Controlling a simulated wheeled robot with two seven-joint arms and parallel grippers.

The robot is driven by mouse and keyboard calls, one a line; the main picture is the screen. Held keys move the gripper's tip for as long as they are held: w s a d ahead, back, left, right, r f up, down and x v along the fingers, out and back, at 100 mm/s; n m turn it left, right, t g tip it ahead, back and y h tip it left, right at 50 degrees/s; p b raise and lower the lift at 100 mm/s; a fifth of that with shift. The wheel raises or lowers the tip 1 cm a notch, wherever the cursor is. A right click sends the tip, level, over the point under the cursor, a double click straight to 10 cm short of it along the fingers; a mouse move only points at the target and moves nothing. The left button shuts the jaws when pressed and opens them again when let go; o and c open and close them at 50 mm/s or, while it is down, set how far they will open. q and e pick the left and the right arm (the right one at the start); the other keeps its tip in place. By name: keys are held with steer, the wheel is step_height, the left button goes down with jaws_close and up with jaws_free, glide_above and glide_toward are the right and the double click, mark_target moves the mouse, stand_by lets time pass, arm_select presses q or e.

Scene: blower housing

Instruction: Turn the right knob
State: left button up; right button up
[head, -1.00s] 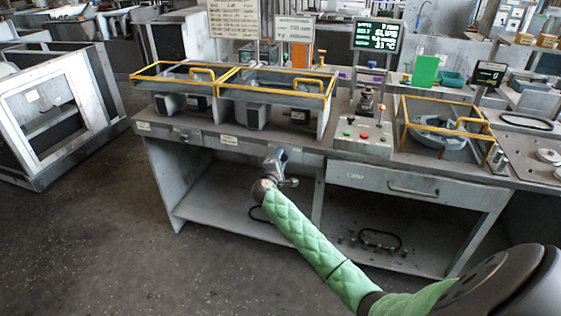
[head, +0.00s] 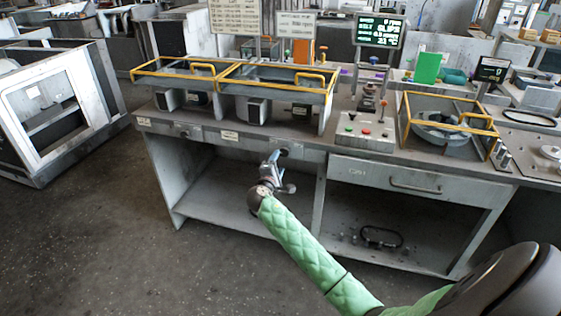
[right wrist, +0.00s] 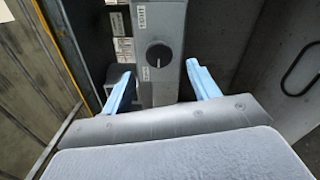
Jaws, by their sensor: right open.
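The right knob (head: 284,151) is a small dark round knob on the grey front panel of the bench, right of a white label. In the right wrist view the knob (right wrist: 159,55) is black, with a light pointer mark on its face. My right gripper (head: 276,163) is in front of and slightly below the knob in the head view. In the right wrist view its two blue fingers (right wrist: 160,72) are spread apart, with the knob showing between and beyond them. Nothing is between the fingers at their tips. My left gripper is not in view.
Another knob (head: 184,132) sits farther left on the same panel. Yellow-framed covers (head: 275,87) stand on the bench top above. A drawer with a handle (head: 415,187) is to the right, and a lower shelf (head: 225,196) lies below. The floor in front is open.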

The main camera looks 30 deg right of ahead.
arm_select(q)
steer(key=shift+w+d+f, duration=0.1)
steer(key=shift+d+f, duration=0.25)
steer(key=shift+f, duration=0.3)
arm_select(e)
steer(key=shift+v, duration=1.05)
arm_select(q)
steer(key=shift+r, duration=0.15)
